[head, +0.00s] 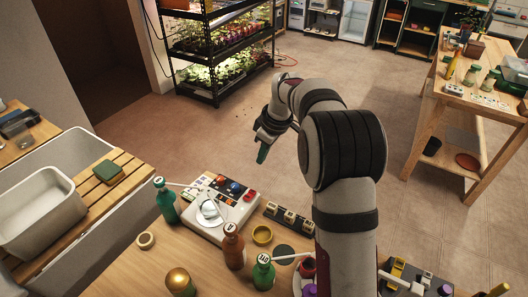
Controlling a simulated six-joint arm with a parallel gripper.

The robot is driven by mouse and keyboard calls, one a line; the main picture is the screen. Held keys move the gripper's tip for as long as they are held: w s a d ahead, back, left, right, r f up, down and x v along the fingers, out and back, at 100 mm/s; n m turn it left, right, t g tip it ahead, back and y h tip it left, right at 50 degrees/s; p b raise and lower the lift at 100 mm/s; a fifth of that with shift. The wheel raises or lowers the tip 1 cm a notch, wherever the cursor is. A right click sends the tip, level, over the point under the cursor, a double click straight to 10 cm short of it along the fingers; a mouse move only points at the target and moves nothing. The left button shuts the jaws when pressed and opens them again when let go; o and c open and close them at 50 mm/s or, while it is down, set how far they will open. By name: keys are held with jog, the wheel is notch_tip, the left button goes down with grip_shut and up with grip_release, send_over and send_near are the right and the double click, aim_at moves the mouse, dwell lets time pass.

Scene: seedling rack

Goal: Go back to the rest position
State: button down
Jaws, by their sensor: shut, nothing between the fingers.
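My gripper (263,154) is at the end of my arm, in the upper middle of the head view. It points down over open floor, beyond the far edge of the wooden workbench (205,262). Its narrow greenish fingertips look closed together and hold nothing that I can see. My arm rises from the lower right of the bench and bends away from the camera. It hides part of the bench and the floor behind it.
A sink (40,215) is left. A lit plant rack (215,45) and side table (470,100) stand beyond.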

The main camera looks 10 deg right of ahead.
jog(key=shift+d+r, duration=0.2)
jog(key=shift+r, duration=0.35)
jog(key=s+a+r+m+g, duration=0.1)
jog(key=s+a+r+m, duration=0.15)
jog(key=s, duration=0.45)
jog(key=s+a+r+m, duration=0.2)
jog(key=s+r+m, duration=0.1)
jog(key=s, duration=0.4)
jog(key=s+a+f+m+g, duration=0.1)
jog(key=s+m, duration=0.3)
jog(key=s, duration=0.8)
jog(key=s+a+f+m+g, duration=0.1)
jog(key=s+m, duration=0.4)
jog(key=s, duration=0.7)
jog(key=shift+s+a+f, duration=0.3)
jog(key=shift+a+f, duration=0.1)
jog(key=shift+f, duration=0.35)
